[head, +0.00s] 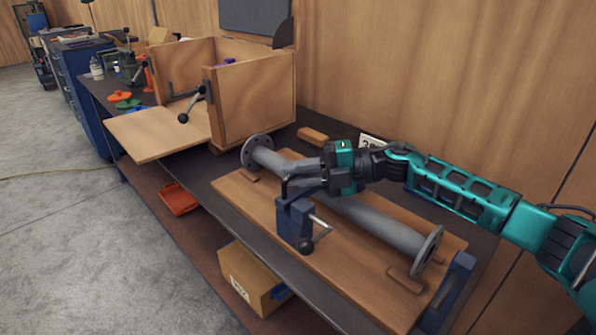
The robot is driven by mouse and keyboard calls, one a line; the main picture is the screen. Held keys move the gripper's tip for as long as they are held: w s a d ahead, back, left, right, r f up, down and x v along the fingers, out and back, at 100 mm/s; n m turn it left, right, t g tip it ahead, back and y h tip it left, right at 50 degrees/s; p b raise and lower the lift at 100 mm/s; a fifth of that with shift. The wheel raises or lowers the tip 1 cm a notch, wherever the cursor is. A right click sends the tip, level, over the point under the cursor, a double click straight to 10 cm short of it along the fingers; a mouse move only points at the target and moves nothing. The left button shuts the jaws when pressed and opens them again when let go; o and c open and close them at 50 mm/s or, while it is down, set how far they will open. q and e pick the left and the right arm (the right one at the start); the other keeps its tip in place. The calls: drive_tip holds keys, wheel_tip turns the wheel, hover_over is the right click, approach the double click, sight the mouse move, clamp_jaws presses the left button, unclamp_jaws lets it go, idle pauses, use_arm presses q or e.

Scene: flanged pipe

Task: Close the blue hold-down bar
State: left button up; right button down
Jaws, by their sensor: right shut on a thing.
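The flanged grey pipe (385,228) lies along a wooden board on the bench, with a round flange at each end. A blue clamp post (296,222) stands at the pipe's near side, with a metal screw handle (318,238). My right gripper (300,178) reaches in from the right, above the pipe and just over the blue post. It is shut on what looks like the end of the blue hold-down bar (291,184); fingers and gripper body hide most of the bar. I cannot tell whether the bar touches the post or pipe. My left gripper is out of view.
An open wooden box (262,95) with a lowered flap (160,133) stands left on the bench. A blue bracket (452,290) is at the board's right end. A cardboard box (255,280) sits on the lower shelf. A wooden wall (450,80) rises behind.

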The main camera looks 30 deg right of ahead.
drive_tip(key=shift+f, duration=0.2)
drive_tip(key=c, duration=1.2)
unclamp_jaws()
drive_tip(key=shift+s+d, duration=0.1)
drive_tip(key=shift+d, duration=0.05)
drive_tip(key=b+v, duration=0.1)
drive_tip(key=v, duration=1)
drive_tip(key=shift+b, duration=0.35)
drive_tip(key=shift+v, duration=0.8)
drive_tip(key=shift+r, duration=0.1)
